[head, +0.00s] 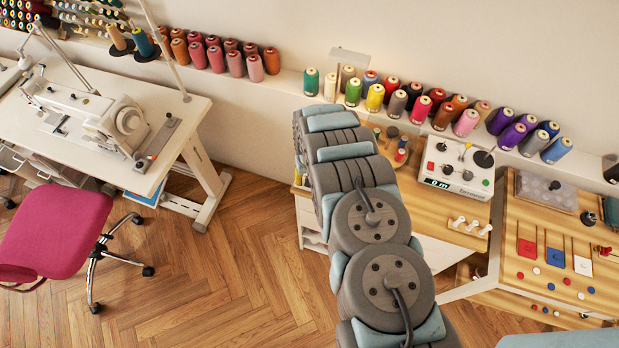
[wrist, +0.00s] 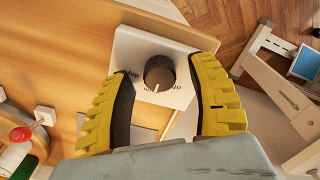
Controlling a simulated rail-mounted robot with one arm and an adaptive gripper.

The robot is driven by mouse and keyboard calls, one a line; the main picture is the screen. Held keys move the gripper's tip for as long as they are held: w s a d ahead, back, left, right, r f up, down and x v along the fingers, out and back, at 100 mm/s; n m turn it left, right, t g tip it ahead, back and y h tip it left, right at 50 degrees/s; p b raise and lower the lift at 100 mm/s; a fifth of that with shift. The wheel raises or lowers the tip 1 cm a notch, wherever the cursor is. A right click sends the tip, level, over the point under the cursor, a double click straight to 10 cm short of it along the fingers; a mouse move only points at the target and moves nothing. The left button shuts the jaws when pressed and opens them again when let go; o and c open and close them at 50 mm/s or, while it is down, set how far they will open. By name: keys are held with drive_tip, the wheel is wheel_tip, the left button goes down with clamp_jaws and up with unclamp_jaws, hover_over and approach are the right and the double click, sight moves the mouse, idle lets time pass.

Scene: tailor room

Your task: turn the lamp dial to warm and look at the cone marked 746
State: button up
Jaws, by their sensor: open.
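The lamp dial (wrist: 159,72) is a dark round knob on a white box (wrist: 128,48) in the wrist view. A pale mark on it points toward the bottom of that picture. Labels curve around that side, too small to read surely. My gripper (wrist: 165,68) is open, its yellow fingers on either side of the dial with gaps showing. My arm hides gripper and dial in the head view. A pale lamp head (head: 349,57) stands above the cone shelf. Many coloured cones line this shelf, among them a yellow one (head: 375,98); no number is legible, so I cannot tell which is 746.
A white machine with knobs (head: 457,167) stands right of my arm. A wooden board with discs and cards (head: 520,215) is farther right. A sewing table (head: 190,108) and a pink chair (head: 62,235) stand left. Open floor (head: 225,265) lies between.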

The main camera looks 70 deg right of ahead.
drive_tip(key=shift+r, duration=3.55)
